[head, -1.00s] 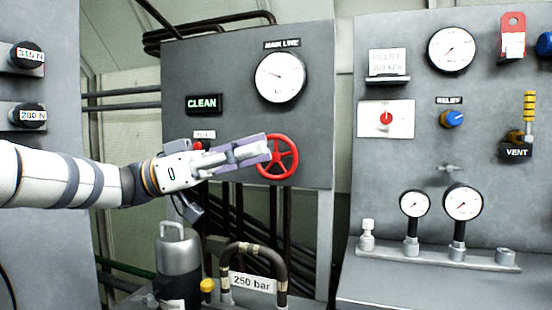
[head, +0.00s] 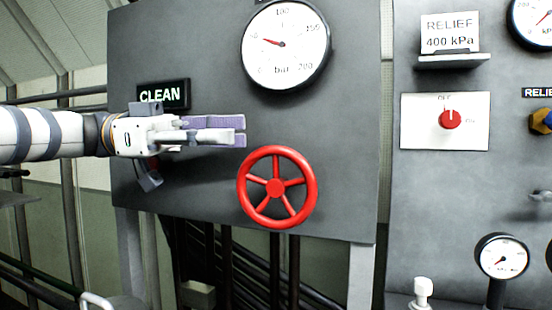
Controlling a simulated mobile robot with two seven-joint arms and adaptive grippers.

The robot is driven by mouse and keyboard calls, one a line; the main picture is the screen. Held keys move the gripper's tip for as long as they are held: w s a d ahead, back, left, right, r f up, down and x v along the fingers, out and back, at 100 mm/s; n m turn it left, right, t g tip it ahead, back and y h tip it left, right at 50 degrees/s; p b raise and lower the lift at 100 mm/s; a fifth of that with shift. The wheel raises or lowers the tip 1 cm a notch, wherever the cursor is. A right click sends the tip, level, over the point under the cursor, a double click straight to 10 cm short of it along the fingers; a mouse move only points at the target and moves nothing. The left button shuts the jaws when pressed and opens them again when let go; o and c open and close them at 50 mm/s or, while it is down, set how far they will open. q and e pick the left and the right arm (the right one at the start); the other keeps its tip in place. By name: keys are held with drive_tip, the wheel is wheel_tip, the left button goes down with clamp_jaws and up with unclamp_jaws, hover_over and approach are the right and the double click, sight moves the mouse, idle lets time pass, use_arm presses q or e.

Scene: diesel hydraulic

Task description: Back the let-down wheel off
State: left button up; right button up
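The red five-spoked let-down wheel (head: 276,187) is on the grey panel (head: 345,170), in the middle of the head view. Its whole rim and hub show, with nothing in front of them. My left gripper (head: 242,131) comes in from the left and its fingertips appear just above and left of the rim, with no visible hold on the wheel. Its purple-padded fingers are seen side-on, so the gap between them is unclear. My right gripper is not in view.
A round bar gauge (head: 284,45) is above the wheel, its needle pointing left and slightly up. A CLEAN sign (head: 163,95) sits behind my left arm. A second panel at right carries a RELIEF 400 kPa plate (head: 450,33) and a red knob (head: 450,119). Pipes run below.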

sight(274, 161)
use_arm(q)
wheel_tip(274, 161, down, 3)
drive_tip(key=shift+w+r, duration=0.1)
drive_tip(key=d, duration=0.4)
drive_tip(key=d+p, duration=0.1)
drive_tip(key=d, duration=0.1)
drive_tip(key=shift+s+d+f, duration=0.3)
drive_tip(key=shift+s+f, duration=0.05)
drive_tip(key=shift+s, duration=0.05)
drive_tip(key=shift+w+d+f, duration=0.1)
drive_tip(key=shift+d+f, duration=0.05)
drive_tip(key=shift+d, duration=0.3)
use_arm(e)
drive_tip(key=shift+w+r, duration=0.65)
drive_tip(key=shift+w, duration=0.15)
use_arm(q)
clamp_jaws()
